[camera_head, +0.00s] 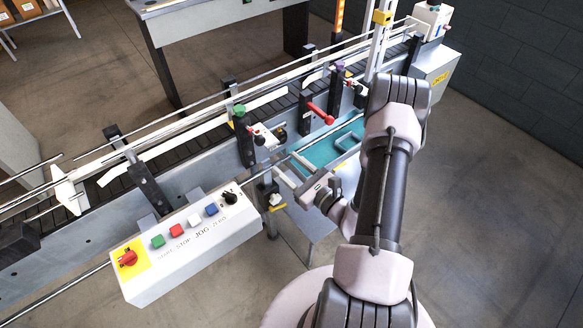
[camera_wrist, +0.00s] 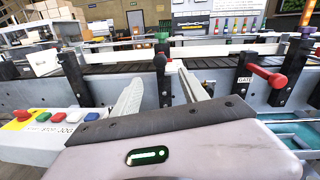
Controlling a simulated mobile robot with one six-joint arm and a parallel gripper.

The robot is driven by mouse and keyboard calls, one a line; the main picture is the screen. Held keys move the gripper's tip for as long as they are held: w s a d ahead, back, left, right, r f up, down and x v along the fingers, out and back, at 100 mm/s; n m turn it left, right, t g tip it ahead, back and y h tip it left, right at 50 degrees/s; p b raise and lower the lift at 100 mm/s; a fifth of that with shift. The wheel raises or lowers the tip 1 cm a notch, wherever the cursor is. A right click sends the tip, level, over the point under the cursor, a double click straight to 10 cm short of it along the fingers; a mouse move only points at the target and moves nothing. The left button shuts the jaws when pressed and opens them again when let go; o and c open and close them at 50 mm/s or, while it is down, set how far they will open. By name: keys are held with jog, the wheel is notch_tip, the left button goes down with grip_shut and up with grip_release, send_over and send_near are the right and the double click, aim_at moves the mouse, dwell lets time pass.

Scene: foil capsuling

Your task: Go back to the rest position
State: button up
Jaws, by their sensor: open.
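My gripper (camera_head: 297,172) is in the head view just right of the control box, over the near side of the conveyor and the left end of a teal tray. In the wrist view my gripper (camera_wrist: 165,88) shows two pale fingers spread apart with nothing between them. My arm reaches in from the lower right of the head view and hides part of the tray.
A control box (camera_head: 190,245) with coloured buttons hangs at the conveyor's front. A red lever (camera_head: 321,113) marked GATE in the wrist view and a green knob (camera_head: 239,110) stand along the rail. The teal tray (camera_head: 312,158) lies near my gripper. Floor (camera_head: 490,220) at right is clear.

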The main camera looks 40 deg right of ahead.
jog(key=shift+s, duration=0.6)
jog(key=a+r+n+g+y+b, duration=0.2)
jog(key=a+r+n+g+y, duration=0.3)
jog(key=a, duration=0.4)
jog(key=a+r+n+g+y+b, duration=0.2)
jog(key=a+r+n+y, duration=0.3)
jog(key=a+n+y, duration=0.25)
jog(key=s+a+n+g+h+b, duration=0.2)
jog(key=s+a+n+g+b, duration=0.1)
jog(key=s+a+n+g, duration=0.7)
jog(key=s+n+h+b, duration=0.2)
jog(key=s+n+h, duration=0.2)
jog(key=s+h, duration=0.3)
jog(key=d+r+t+h, duration=0.1)
jog(key=d+r+n+t+h+b, duration=0.1)
jog(key=d+t, duration=0.1)
jog(key=d+r+n+t+h, duration=0.1)
jog(key=shift+w+d+t+b, duration=0.2)
jog(key=shift+d+t+b, duration=0.15)
jog(key=shift+d+t, duration=0.05)
